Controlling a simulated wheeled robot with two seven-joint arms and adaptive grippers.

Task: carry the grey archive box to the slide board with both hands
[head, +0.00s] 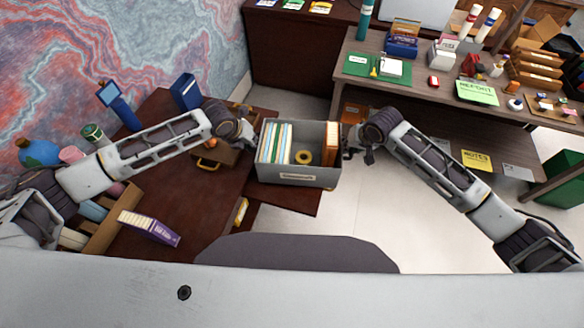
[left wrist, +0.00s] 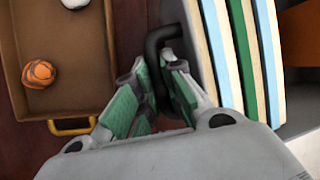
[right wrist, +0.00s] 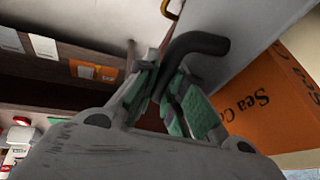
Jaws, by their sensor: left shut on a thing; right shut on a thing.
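The grey archive box (head: 275,173) is in the middle of the head view, with upright folders, a yellow ring and orange-brown books inside. My left gripper (head: 250,136) is at its left side, shut on a black handle (left wrist: 158,45). My right gripper (head: 353,151) is at its right side, shut on the other black handle (right wrist: 200,43). The box looks about level. A dark red-brown board (head: 292,203), perhaps the slide board, shows below and in front of the box. I cannot tell whether the box touches it.
A dark desk (head: 150,245) at left holds a globe (head: 38,153), a purple box of cards (head: 150,228) and a brown tray (left wrist: 65,110). A cluttered shelf table (head: 430,100) stands at the back right. Pale floor (head: 375,215) is clear right of the box.

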